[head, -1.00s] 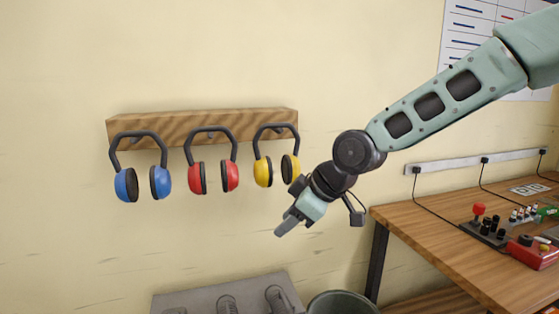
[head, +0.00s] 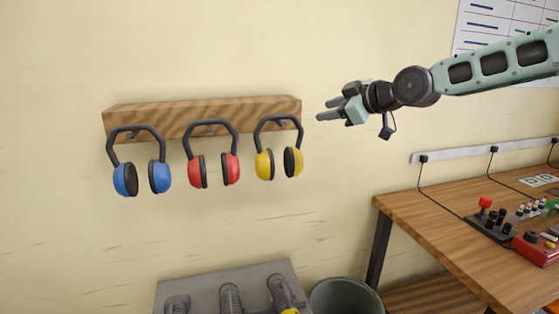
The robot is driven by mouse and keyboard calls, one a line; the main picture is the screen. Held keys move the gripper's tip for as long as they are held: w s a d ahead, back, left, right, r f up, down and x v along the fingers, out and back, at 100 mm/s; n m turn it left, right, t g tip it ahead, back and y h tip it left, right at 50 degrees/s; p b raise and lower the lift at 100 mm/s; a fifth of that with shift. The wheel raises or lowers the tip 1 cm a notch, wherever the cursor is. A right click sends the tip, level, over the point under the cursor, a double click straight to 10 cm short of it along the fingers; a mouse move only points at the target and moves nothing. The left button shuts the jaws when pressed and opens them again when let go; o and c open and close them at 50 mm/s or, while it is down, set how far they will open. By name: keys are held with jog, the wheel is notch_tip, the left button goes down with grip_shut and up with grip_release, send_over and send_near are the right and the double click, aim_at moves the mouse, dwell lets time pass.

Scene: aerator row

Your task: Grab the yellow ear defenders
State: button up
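The yellow ear defenders (head: 265,164) hang by their dark headband from the right-hand peg of a wooden rack (head: 163,111) on the wall. Their two yellow cups with dark pads hang below the band. My gripper (head: 323,110) is to the right of the rack's end, at about the height of the headband's top, with its fingers pointing left. It looks apart from the ear defenders. The two fingers show a gap between them, and nothing is held.
Red ear defenders (head: 213,168) hang in the middle and blue ones (head: 139,177) at the left of the rack. Below are a grey tray (head: 256,279) with tools, a bin (head: 344,298) and a wooden bench (head: 470,245) at the right. The wall around my gripper is clear.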

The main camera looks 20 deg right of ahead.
aim_at(296, 119)
jog(key=shift+a+p+x, duration=0.1)
jog(key=shift+p+x, duration=0.65)
jog(key=shift+x, duration=2.1)
jog(key=shift+a+p+x, duration=0.15)
jog(key=shift+p+x, duration=0.55)
jog(key=shift+x, duration=2.1)
jog(key=shift+w+a+f, duration=0.2)
jog(key=shift+w+f, duration=0.2)
